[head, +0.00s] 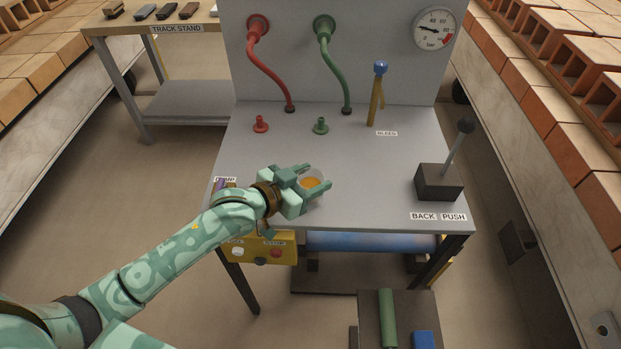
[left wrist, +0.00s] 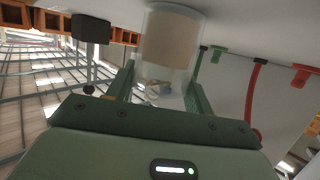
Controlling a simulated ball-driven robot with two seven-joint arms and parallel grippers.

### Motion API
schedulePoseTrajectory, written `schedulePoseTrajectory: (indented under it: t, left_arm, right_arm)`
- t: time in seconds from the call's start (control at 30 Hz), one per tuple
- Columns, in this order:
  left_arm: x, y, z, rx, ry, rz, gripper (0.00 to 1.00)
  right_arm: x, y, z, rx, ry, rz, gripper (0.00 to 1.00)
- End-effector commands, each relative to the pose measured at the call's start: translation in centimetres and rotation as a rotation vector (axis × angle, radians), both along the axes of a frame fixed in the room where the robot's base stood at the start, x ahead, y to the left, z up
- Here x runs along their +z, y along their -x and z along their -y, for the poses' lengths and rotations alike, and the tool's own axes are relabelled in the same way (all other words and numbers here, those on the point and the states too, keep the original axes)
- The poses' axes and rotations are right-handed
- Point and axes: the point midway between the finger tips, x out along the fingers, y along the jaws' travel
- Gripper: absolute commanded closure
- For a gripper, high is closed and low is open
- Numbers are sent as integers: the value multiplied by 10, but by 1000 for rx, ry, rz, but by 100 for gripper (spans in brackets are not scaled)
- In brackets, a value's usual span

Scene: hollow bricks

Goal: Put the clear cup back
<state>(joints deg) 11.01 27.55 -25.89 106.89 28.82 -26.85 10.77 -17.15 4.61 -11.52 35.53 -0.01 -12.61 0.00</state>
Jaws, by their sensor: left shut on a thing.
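The clear cup (head: 314,194) is a small see-through cup with something orange showing in it, near the front of the grey bench top. My left gripper (head: 315,178) is shut on it, with one finger on each side. In the left wrist view the cup (left wrist: 168,50) is between the two green fingers (left wrist: 160,85), and tan colour shows through its wall. I cannot tell whether the cup touches the bench top. My right gripper is not in view.
Red and green hoses (head: 325,55) hang behind. The bench middle is clear.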

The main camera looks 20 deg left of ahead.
Motion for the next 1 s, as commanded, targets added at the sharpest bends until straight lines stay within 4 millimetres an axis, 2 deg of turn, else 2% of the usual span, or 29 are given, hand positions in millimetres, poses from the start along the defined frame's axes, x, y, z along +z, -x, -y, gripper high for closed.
schedulePoseTrajectory:
  t: [0.1,0.13,0.2,0.57,0.67,1.0]
  left_arm:
    - [-2,0,0,0,1,0,74]
    - [-2,0,0,0,0,1,43]
    - [-2,0,0,0,0,1,26]
    - [3,4,-2,0,0,0,26]
    - [9,17,-10,1,0,0,26]
    - [32,82,-45,0,-1,0,26]
  right_arm:
    - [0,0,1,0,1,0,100]
    - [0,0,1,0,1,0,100]
    - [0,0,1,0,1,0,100]
    - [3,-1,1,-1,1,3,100]
    - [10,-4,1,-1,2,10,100]
    - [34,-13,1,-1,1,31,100]
